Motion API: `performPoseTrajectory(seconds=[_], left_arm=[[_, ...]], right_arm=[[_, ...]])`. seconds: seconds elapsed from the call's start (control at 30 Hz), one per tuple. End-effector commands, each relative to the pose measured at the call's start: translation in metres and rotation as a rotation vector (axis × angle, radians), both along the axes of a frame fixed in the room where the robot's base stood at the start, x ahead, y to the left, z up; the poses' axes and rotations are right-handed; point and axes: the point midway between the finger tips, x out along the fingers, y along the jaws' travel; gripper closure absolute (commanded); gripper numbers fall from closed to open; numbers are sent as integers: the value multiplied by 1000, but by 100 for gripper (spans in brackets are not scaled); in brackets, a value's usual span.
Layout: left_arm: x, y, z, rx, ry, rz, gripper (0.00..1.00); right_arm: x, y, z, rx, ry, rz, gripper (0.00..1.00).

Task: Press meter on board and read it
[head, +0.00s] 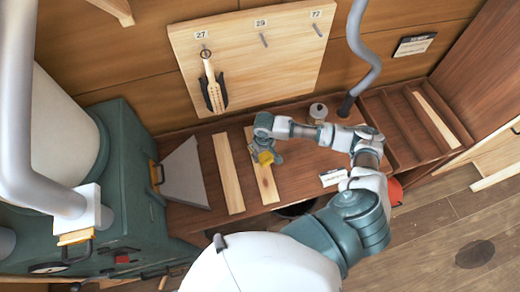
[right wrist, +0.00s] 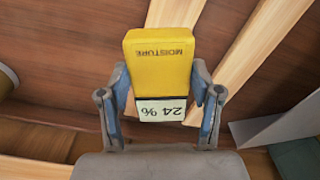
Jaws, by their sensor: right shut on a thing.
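The yellow moisture meter (head: 265,157) is held over the second pale board (head: 266,184) on the bench. It also shows in the right wrist view (right wrist: 160,60), marked MOISTURE, with its display upside down reading 24 %. My right gripper (head: 267,150) is shut on the meter, with a finger on each side of it. The meter's far end is hidden, so I cannot tell if it touches the board. Another pale board (head: 228,172) lies to the left. My left gripper is not in view.
A wooden panel (head: 285,75) has numbered pegs; a pale tool (head: 212,88) hangs under 27. A green box (head: 130,150) stands at left, a grey wedge-shaped piece (head: 185,172) beside it. A small jar (head: 318,111) and grey hose (head: 362,50) are behind my right arm.

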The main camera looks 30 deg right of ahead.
Motion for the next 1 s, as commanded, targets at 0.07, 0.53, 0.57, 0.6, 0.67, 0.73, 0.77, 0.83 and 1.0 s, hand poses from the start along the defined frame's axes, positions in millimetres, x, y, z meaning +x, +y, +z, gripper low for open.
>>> performPoseTrajectory(seconds=[0.07, 0.53, 0.57, 0.6, 0.67, 0.73, 0.77, 0.83, 1.0], left_arm=[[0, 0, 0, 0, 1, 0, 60], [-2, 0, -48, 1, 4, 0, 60], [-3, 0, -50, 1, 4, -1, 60], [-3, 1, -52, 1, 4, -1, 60], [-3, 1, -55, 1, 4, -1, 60], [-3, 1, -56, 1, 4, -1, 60], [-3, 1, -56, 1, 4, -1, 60], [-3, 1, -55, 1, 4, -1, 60], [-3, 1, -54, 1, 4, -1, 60]], right_arm=[[1, 0, -6, 0, 1, -1, 77], [1, 1, -54, -1, 0, 1, 77], [1, 1, -56, -1, 0, 1, 77], [1, 1, -57, -1, 0, 1, 77], [1, 0, -58, 0, 0, 1, 77], [1, 0, -58, 0, 0, 1, 77], [1, 0, -58, 0, 0, 1, 77], [1, 0, -58, 0, 0, 1, 77], [1, 0, -57, 0, 0, 1, 77]])
